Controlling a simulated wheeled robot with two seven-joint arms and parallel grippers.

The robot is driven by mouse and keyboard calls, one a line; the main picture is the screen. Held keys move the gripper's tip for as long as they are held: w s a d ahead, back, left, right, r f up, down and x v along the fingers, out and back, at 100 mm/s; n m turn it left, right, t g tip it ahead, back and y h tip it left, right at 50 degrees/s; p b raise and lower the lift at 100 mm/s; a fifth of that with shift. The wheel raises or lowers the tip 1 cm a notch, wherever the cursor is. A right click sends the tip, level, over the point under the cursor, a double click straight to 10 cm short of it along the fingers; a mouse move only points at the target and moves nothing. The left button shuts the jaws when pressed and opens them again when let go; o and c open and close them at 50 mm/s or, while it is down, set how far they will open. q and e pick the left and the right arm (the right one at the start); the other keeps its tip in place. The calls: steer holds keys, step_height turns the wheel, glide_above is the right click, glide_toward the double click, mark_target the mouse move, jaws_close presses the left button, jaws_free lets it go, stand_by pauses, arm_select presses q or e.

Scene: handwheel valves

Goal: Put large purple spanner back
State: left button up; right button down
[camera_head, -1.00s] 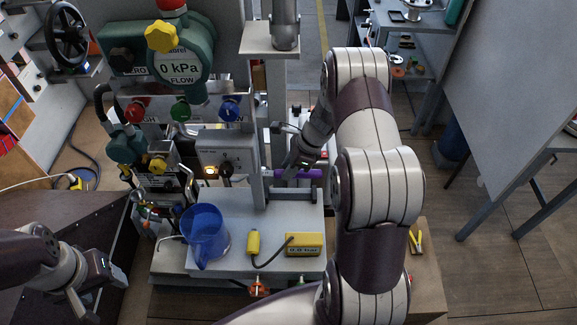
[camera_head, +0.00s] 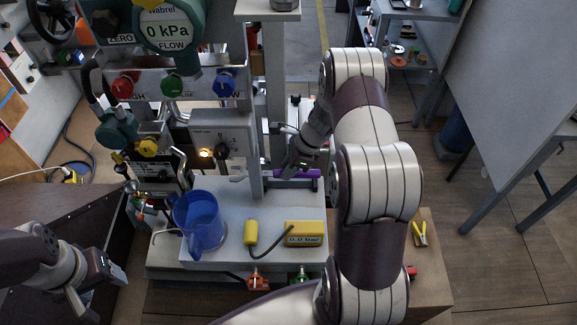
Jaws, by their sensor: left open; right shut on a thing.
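I cannot tell whether the spanner touches the bar. My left gripper (camera_head: 88,298) is open and empty at the lower left, away from the bench.
A blue jug (camera_head: 203,222) stands on the grey work surface (camera_head: 275,262), left of a yellow gauge box (camera_head: 304,234) and its yellow probe (camera_head: 250,232). The valve panel (camera_head: 175,90) rises behind. Yellow pliers (camera_head: 419,234) lie on the wooden top at right.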

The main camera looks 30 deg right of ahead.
steer(key=shift+f, duration=0.2)
steer(key=shift+f+b, duration=0.3)
steer(key=shift+b, duration=0.15)
steer(key=shift+f+b, duration=0.45)
steer(key=shift+f, duration=0.1)
steer(key=shift+c, duration=1.5)
jaws_free()
steer(key=shift+p+v, duration=2.3)
steer(key=shift+v, duration=0.75)
